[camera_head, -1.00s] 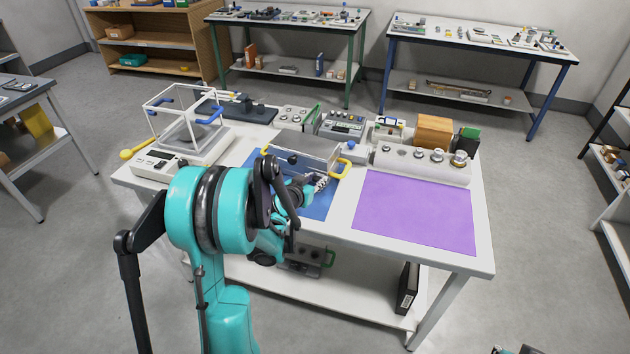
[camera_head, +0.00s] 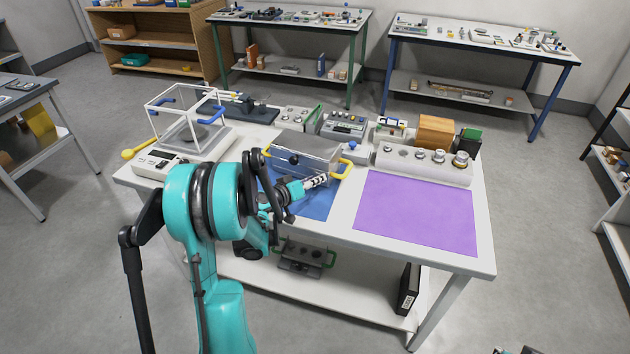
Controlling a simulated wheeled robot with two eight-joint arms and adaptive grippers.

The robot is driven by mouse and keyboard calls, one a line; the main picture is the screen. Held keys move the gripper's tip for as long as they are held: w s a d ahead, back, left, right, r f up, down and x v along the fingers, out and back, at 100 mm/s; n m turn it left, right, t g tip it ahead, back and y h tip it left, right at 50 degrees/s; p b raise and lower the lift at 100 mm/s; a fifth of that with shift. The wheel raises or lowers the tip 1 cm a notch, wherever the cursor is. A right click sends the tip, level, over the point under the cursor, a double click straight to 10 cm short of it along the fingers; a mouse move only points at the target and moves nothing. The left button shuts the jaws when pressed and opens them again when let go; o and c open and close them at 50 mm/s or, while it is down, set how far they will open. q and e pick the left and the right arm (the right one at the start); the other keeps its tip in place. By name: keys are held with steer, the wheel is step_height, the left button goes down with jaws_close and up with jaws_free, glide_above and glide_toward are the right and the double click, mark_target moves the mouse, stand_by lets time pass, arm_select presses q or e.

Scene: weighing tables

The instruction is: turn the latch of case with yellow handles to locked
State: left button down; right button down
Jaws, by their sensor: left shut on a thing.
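The case with yellow handles (camera_head: 312,148) is a grey box on a blue mat (camera_head: 318,209) at the table's middle. My right gripper is not clearly in view; only a dark sliver shows at the bottom edge.
A white-framed balance (camera_head: 187,140) stands left on the table (camera_head: 345,225). A purple mat (camera_head: 415,212) lies clear at the right. Behind it are a grey block with several knobs (camera_head: 424,163) and a wooden box (camera_head: 435,131). Instruments line the back.

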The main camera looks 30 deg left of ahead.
arm_select(q)
steer(key=n, duration=0.1)
steer(key=n+t+h, duration=0.1)
steer(key=n+h, duration=0.1)
steer(key=n, duration=0.1)
steer(key=shift+a+f, duration=0.3)
steer(key=shift+f+n+t+h, duration=0.2)
steer(key=shift+n+t, duration=0.25)
steer(key=shift+n, duration=0.45)
steer(key=shift+f+n+t+h, duration=0.1)
steer(key=shift+n+t+h, duration=0.3)
steer(key=shift+n, duration=0.5)
steer(key=c, duration=1.2)
jaws_free()
steer(key=shift+a, duration=0.1)
steer(key=shift+o, duration=0.2)
steer(key=shift+s, duration=0.15)
steer(key=v, duration=0.7)
steer(key=shift+s, duration=0.15)
